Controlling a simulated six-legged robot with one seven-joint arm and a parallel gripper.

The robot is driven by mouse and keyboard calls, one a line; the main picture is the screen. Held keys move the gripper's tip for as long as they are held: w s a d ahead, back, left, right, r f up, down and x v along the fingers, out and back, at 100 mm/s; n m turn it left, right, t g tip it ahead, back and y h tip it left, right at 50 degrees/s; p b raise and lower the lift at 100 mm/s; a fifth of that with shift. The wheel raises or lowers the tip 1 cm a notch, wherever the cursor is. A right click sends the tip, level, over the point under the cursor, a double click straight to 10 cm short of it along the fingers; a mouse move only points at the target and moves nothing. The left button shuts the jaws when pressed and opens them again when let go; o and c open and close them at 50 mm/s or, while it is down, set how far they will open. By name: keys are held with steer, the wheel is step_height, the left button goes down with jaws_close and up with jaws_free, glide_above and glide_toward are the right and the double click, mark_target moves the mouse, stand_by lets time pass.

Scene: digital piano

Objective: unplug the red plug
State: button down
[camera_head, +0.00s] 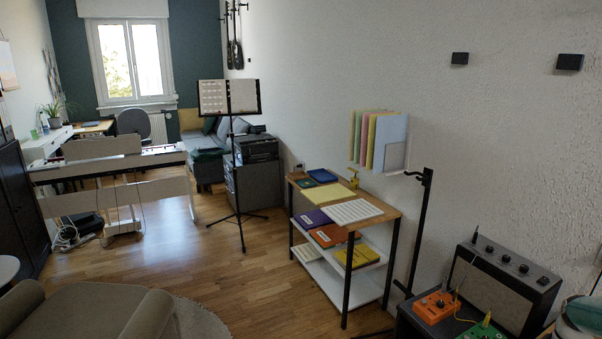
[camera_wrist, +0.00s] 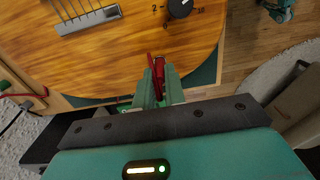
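The red plug (camera_wrist: 159,68) is in the wrist view, at the edge of an orange-brown wooden body (camera_wrist: 100,50) with a rounded rim. My gripper (camera_wrist: 158,80) has two pale green fingers close together, one on each side of the plug. They appear shut on it, with almost no gap visible. The plug's lower part is hidden between the fingers. Whether its tip is still in a socket cannot be seen. My gripper and the red plug do not show in the head view.
A dark knob (camera_wrist: 180,7) and a metal bridge (camera_wrist: 88,20) sit on the wooden body. A red cable (camera_wrist: 22,96) is at left. The head view shows a white digital piano (camera_head: 110,170), a shelf cart (camera_head: 345,212), an amplifier (camera_head: 500,285) and open wooden floor.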

steer(key=shift+r, duration=1.3)
stand_by(0.7)
steer(key=shift+r, duration=2.45)
steer(key=shift+a, duration=0.1)
